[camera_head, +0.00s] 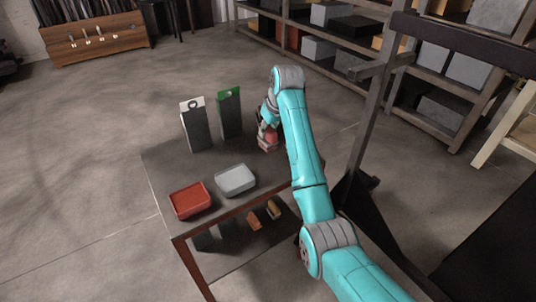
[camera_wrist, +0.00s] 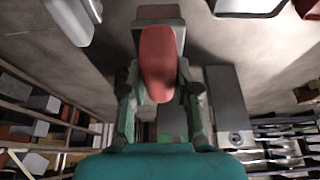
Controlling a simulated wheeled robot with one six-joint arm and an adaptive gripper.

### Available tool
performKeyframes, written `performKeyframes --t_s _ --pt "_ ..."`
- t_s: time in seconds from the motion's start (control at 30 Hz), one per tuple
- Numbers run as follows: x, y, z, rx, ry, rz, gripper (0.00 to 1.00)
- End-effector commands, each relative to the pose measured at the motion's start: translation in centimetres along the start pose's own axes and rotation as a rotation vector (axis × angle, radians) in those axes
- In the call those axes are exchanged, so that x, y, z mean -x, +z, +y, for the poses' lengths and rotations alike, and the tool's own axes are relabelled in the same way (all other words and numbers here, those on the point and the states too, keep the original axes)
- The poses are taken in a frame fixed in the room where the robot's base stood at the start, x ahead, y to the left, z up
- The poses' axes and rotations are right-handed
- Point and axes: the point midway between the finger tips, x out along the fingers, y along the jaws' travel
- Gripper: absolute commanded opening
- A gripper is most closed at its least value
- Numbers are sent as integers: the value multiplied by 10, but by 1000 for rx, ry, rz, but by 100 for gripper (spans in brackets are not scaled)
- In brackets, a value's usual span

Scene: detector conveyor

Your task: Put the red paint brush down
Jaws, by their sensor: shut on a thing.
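The red paint brush (camera_wrist: 158,65) is between the two fingers of my gripper (camera_wrist: 160,92) in the wrist view. The fingers are shut on it. Its red part points toward the top of that view, where a grey part shows beyond it. In the head view my gripper (camera_head: 267,133) is at the right rear of the small dark table (camera_head: 160,160), with a bit of red showing at its tip. I cannot tell whether the brush touches the tabletop.
A red tray (camera_head: 190,201) and a grey tray (camera_head: 235,181) stand at the table's front. A white-topped box (camera_head: 196,128) and a green-topped box (camera_head: 229,115) stand upright at the back. Storage shelves (camera_head: 330,45) are behind. The tabletop between boxes and trays looks clear.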

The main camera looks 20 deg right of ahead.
Motion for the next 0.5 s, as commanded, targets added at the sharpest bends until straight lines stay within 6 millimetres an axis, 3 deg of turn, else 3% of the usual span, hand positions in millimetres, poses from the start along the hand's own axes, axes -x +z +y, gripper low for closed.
performKeyframes --t_s 0.5 --pt "-76 32 0 0 0 -2 3"
